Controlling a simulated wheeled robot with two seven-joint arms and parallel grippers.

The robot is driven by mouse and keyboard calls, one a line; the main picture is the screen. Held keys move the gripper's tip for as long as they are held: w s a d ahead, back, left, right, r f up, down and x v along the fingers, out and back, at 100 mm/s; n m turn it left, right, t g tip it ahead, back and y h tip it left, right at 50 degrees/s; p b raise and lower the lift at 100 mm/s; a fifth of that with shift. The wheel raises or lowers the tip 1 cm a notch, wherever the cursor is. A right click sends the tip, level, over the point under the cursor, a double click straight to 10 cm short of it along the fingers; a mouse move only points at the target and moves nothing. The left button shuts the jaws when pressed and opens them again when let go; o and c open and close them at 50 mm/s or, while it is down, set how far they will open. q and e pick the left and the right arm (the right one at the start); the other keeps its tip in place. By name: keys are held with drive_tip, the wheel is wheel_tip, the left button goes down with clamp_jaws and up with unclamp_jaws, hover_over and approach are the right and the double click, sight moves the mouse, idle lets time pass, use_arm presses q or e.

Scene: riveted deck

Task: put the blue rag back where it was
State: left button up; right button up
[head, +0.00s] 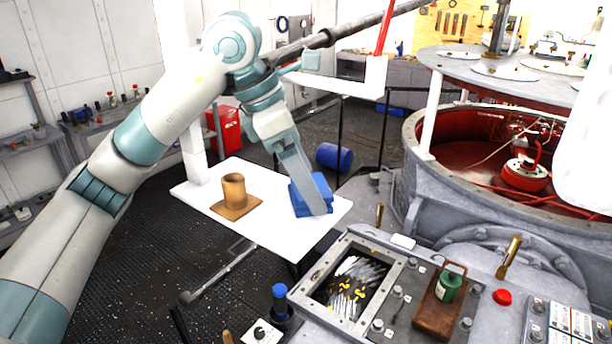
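The blue rag (299,202) looks like a folded stack on the right part of a white tabletop (270,238). My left gripper (316,208) reaches down over it from above. One grey finger shows in front of the rag and covers part of it. The other finger is hidden, so I cannot tell whether the gripper is open or shut on the rag. The rag appears to be at the tabletop, but its contact underneath cannot be made out. My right gripper is not in view.
A tan cup-shaped piece on a square base (235,196) stands left of the rag. In front are an open metal box (350,290) of shiny pieces, a brown tray with a green bottle (447,288), and a blue-capped bottle (280,300). A large round vessel (450,195) stands right.

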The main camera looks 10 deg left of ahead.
sight(291, 187)
use_arm(q)
drive_tip(key=shift+r, duration=0.2)
drive_tip(key=shift+a, duration=0.1)
drive_tip(key=shift+a+r+b, duration=0.15)
drive_tip(key=shift+r+b, duration=0.25)
drive_tip(key=shift+b, duration=0.1)
drive_tip(key=b+v, duration=0.2)
drive_tip(key=v, duration=0.3)
drive_tip(key=shift+b, duration=0.3)
drive_tip(key=shift+s+a+r, duration=0.2)
drive_tip(key=shift+r, duration=0.45)
